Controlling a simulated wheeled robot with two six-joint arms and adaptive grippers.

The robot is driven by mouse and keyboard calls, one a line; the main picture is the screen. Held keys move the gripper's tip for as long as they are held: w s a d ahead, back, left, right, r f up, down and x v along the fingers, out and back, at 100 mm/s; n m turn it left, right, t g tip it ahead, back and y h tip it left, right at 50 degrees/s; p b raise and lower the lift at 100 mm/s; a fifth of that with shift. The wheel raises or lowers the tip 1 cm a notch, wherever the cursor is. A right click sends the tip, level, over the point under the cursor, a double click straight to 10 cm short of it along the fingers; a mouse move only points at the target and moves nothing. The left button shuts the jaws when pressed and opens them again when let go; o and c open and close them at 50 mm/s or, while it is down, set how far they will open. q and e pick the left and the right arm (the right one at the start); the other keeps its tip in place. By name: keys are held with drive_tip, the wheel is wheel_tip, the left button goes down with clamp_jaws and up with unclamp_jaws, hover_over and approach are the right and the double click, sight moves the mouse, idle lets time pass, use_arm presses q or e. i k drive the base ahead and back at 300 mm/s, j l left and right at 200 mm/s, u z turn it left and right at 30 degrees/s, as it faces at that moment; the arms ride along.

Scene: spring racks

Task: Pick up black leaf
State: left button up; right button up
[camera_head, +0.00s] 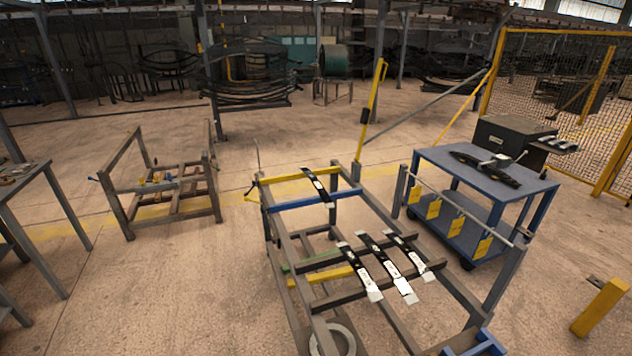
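Several black leaves with white labels lie on the metal rack (455,284) in front of me. One black leaf (317,185) lies alone across the yellow and blue bars at the rack's far end. A left leaf (357,268), a middle leaf (386,264) and a right leaf (410,253) lie side by side across the grey crossbars, their white ends toward me. Another long black piece (487,167) with a light part on it lies on the blue cart (440,160). Neither gripper shows in the head view.
A yellow post (600,307) stands at right. Open floor lies between the rack and left frame.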

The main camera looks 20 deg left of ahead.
sight(329, 203)
drive_tip(key=j, duration=0.35)
drive_tip(key=k+j+z, duration=0.1)
drive_tip(key=j, duration=0.2)
drive_tip(key=i+j+z, duration=0.35)
drive_tip(key=j, duration=0.6)
drive_tip(key=j+z, duration=0.4)
drive_tip(key=j, duration=0.55)
drive_tip(key=j+z, duration=0.35)
drive_tip(key=j, duration=0.7)
